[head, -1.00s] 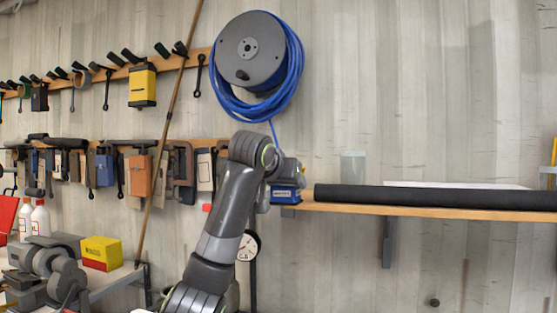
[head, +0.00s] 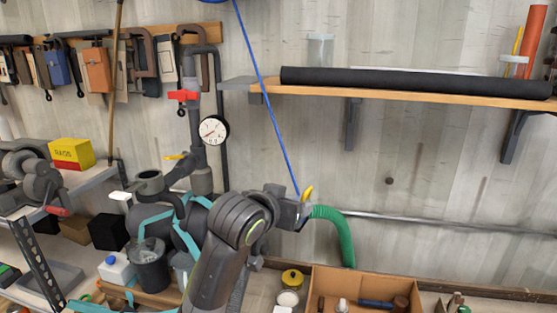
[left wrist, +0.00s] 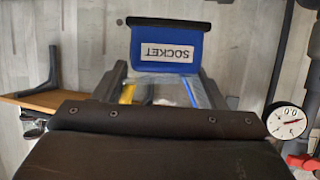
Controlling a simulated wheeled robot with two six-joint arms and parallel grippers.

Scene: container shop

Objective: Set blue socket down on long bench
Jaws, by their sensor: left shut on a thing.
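My left gripper (head: 303,208) is in front of the wall, below the shelf and above the bench (head: 262,288) at the bottom of the head view. It is shut on the blue socket (left wrist: 170,43), a blue block with a dark top edge and a white "SOCKET" label. The block sits at the far end of the fingers in the left wrist view. In the head view the wrist mostly hides the socket. A blue cable (head: 262,90) runs down to the gripper. My right gripper is not in view.
A green hose (head: 343,240) hangs just right of the gripper. The wall shelf (head: 420,97) holds a black roll (head: 400,82). A gauge (head: 213,130) is at left.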

